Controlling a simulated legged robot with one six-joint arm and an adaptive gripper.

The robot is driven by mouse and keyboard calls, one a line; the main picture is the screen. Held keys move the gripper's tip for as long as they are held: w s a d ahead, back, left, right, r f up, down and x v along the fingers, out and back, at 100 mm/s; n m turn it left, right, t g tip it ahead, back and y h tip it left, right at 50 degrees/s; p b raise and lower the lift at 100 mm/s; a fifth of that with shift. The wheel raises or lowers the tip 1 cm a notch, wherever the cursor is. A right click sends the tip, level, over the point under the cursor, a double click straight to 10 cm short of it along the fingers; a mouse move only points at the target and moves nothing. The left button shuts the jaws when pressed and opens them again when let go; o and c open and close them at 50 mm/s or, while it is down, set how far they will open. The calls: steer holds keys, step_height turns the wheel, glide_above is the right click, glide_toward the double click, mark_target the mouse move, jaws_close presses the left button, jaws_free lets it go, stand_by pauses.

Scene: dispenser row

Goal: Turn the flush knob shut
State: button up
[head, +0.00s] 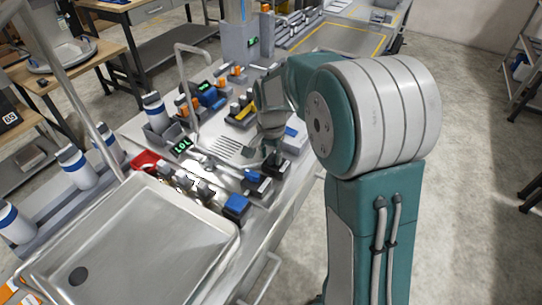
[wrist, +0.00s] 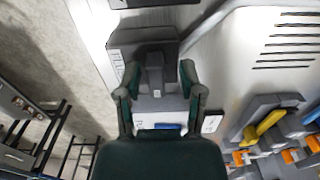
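My gripper (wrist: 158,82) is open, with one finger on each side of the grip and a gap on both sides. I cannot tell how far above the block the fingertips are. In the head view my gripper (head: 271,157) points down at the bench near a row of dark-based blocks, and my arm hides part of this area.
A blue-topped block (head: 236,205) stands nearby at the edge of the steel sink tray (head: 190,268). A green-lit display (head: 182,146) and a bent pipe (head: 190,75) stand to the left. A yellow-handled block (wrist: 262,128) lies right in the wrist view, below a slotted plate (wrist: 240,60).

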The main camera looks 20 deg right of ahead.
mark_target(271, 156)
stand_by(0.3)
step_height(271, 156, up, 12)
stand_by(0.4)
stand_by(0.4)
steer(key=s+r+n+t, duration=0.1)
steer(key=s+n+t, duration=0.4)
steer(key=s, duration=1.9)
steer(key=shift+d+r+n, duration=0.3)
steer(key=shift+r+n, duration=0.05)
steer(key=shift+n, duration=1.75)
